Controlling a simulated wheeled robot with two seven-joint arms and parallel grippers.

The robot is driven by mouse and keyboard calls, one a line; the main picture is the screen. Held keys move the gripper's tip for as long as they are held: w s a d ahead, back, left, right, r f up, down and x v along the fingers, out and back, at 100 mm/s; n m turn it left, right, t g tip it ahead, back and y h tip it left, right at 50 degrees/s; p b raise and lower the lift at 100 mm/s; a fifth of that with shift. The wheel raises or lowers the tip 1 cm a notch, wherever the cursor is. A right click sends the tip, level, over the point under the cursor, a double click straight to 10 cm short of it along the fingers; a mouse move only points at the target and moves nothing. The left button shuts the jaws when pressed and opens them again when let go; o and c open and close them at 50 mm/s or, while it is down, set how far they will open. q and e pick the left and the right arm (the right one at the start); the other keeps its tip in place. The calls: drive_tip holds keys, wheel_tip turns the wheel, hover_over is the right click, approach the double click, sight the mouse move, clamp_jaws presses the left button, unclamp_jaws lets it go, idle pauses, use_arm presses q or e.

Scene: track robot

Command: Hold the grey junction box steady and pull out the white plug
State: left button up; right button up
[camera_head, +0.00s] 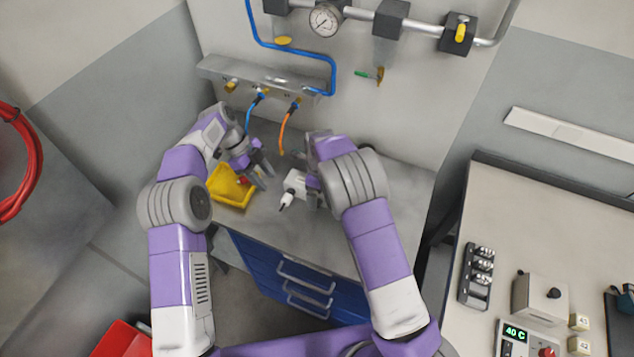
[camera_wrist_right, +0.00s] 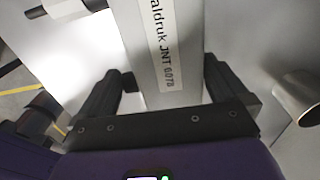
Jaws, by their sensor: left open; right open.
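The grey junction box (camera_head: 297,180) looks pale in the head view, above the worktop. Its labelled face (camera_wrist_right: 165,45) fills the middle of the right wrist view. The white plug (camera_head: 287,198) sticks out of its lower-left end, with a dark tip. My right gripper (camera_wrist_right: 161,75) is open, its two fingers on either side of the box with gaps visible. In the head view my right arm mostly hides this gripper. My left gripper (camera_head: 261,173) is open and empty, left of the box and apart from it, beside the yellow bin.
The yellow bin (camera_head: 222,198) with a small red item stands on the grey worktop (camera_head: 320,228). Blue (camera_head: 251,115) and orange (camera_head: 284,128) hoses hang from the wall manifold behind. A bench (camera_head: 460,215) with instruments stands to the right. Worktop in front of the plug is clear.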

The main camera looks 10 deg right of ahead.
drive_tip(key=shift+f, duration=0.45)
drive_tip(key=shift+c, duration=0.3)
